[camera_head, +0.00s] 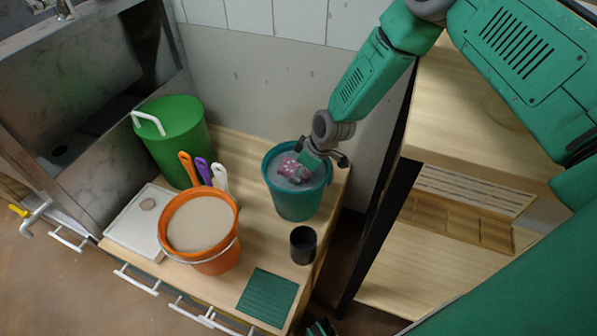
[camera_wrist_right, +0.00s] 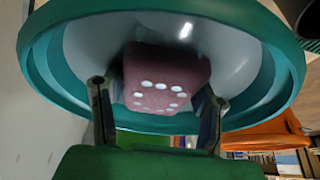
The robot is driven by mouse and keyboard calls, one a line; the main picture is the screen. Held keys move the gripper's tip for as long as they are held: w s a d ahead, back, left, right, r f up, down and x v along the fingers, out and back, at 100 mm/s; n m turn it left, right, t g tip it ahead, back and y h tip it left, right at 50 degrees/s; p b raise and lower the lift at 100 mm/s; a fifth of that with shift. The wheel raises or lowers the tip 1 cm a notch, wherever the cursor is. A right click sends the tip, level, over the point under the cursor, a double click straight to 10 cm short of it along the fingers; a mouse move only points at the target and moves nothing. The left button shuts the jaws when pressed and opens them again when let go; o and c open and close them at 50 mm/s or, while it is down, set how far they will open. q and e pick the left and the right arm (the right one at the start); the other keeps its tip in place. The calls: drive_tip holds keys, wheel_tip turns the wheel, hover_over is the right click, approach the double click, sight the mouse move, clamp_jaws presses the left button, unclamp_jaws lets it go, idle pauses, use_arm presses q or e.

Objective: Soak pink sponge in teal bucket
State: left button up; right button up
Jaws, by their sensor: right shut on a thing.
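The teal bucket (camera_head: 297,204) stands upright on the wooden counter, with greyish liquid inside. The pink sponge (camera_head: 287,169), with pale spots, is inside its rim at the liquid; how deep it sits I cannot tell. My right gripper (camera_head: 318,158) reaches in from above and is shut on the sponge. In the right wrist view the sponge (camera_wrist_right: 163,85) sits between the two fingers, with the teal bucket's rim (camera_wrist_right: 38,62) around it. A small green and dark part at the bottom edge of the head view may be my left gripper (camera_head: 321,328); its jaws cannot be made out.
An orange bucket (camera_head: 226,258) with beige contents stands left, near orange, purple and white handles (camera_head: 203,171). A black cup (camera_head: 303,245) and green ribbed mat (camera_head: 267,297) are in front. A shelf unit (camera_head: 450,165) stands right.

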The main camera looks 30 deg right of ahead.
wheel_tip(320, 180, up, 10)
drive_tip(key=p, duration=0.7)
drive_tip(key=shift+r, duration=0.1)
